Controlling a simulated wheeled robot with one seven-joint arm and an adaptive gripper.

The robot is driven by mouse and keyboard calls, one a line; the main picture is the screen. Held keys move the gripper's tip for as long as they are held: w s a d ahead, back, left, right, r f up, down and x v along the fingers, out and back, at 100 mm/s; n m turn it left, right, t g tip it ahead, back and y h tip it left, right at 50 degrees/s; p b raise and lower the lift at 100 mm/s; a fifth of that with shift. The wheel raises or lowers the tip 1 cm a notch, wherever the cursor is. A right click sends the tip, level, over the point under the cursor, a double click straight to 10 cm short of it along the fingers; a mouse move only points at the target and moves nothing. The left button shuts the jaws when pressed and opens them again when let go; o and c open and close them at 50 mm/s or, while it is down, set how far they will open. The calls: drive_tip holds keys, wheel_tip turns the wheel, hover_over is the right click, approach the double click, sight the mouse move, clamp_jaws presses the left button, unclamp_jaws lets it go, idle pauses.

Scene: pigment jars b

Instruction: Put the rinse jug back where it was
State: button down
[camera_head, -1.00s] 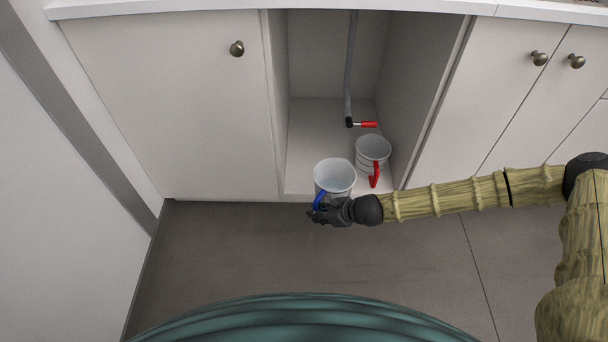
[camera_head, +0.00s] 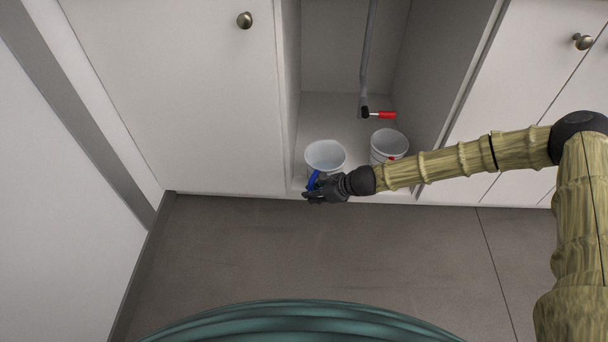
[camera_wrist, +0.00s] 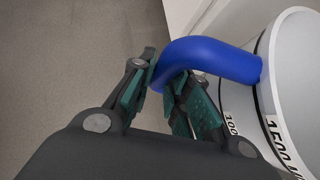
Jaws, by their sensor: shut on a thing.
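A white jug (camera_head: 325,153) with a blue handle is at the front left of the open cabinet bay. My gripper (camera_head: 310,196) is at its front side, shut on the blue handle. In the wrist view the blue handle (camera_wrist: 215,58) runs between the fingers (camera_wrist: 166,88), and the jug's wall (camera_wrist: 293,80) shows black volume marks. The jug looks upright; its base is partly hidden, so I cannot tell whether it touches the bay floor. A second white jug (camera_head: 388,142) with a red handle stands to its right, partly hidden by my arm.
The bay floor (camera_head: 335,112) is clear behind the blue-handled jug. A grey pipe (camera_head: 367,55) with a red-levered tap (camera_head: 385,115) hangs at the back. The left side wall (camera_head: 290,85) is close to the jug. Shut doors (camera_head: 180,100) flank the bay.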

drive_tip(key=w+a+f+b, duration=0.1)
drive_tip(key=w+b, duration=0.1)
drive_tip(key=w, duration=0.2)
drive_tip(key=w+a+f+b, duration=0.1)
drive_tip(key=w+b, duration=0.1)
drive_tip(key=w, duration=0.1)
drive_tip(key=w+a+f+b, duration=0.1)
drive_tip(key=w+a+b, duration=0.1)
drive_tip(key=w, duration=0.2)
drive_tip(key=shift+w+a+f, duration=0.1)
drive_tip(key=shift+w+f, duration=0.15)
drive_tip(key=shift+w, duration=0.05)
drive_tip(key=shift+r, duration=0.1)
idle(0.3)
drive_tip(key=c, duration=1.6)
unclamp_jaws()
drive_tip(key=shift+c, duration=0.2)
